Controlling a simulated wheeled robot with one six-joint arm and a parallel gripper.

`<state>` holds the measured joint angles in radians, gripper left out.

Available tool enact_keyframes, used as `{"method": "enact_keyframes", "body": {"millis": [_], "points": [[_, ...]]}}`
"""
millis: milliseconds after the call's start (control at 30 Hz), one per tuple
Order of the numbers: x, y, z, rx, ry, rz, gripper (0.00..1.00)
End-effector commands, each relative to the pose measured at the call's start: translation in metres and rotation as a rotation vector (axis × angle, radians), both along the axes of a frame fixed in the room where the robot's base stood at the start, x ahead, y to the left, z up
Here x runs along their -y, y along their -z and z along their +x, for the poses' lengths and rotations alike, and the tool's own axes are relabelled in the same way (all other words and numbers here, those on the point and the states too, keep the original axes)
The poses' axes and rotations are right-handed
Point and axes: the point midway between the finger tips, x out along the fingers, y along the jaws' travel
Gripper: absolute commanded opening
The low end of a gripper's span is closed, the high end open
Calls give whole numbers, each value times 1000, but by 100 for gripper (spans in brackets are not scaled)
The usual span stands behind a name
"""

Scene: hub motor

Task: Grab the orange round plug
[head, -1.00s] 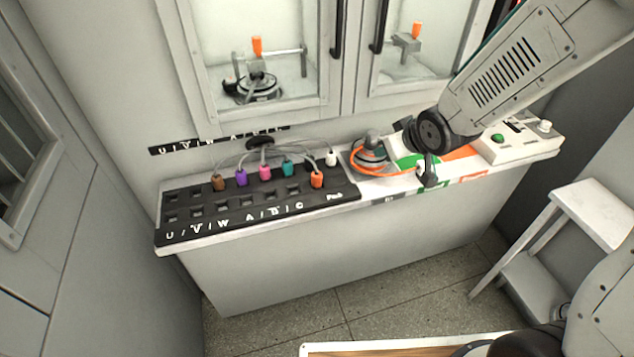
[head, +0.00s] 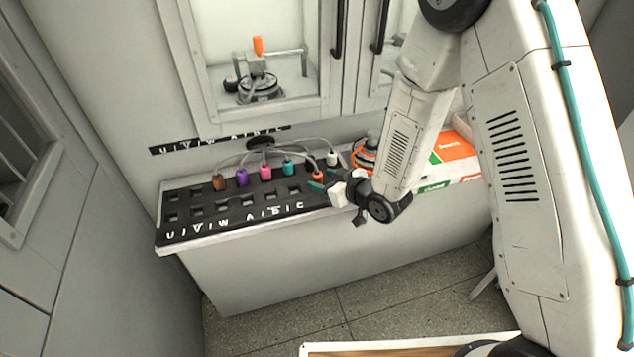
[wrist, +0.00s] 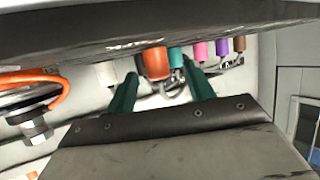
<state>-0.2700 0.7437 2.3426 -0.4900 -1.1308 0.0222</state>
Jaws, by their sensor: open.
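In the wrist view the orange plug (wrist: 155,63) shows just beyond and between the two green fingers (wrist: 160,85). I cannot tell whether the fingers touch it. Part of the plug is hidden by my gripper in the head view.
Teal (head: 288,167), pink (head: 265,173), purple (head: 241,178) and brown (head: 218,182) plugs stand to the left. A white plug (head: 332,158) stands just behind the orange one. Grey cables run back from the plugs. A motor with orange cable (wrist: 30,100) lies nearby.

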Motion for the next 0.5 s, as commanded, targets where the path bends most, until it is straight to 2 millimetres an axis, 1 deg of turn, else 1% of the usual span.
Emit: {"method": "enact_keyframes", "body": {"millis": [100, 200, 300, 500], "points": [[-10, 9, 15, -1, -1, 0, 53], [-18, 13, 23, -1, -2, 0, 53], [-20, 15, 26, -2, -1, 0, 53], [-20, 15, 27, -2, 0, -1, 53]]}}
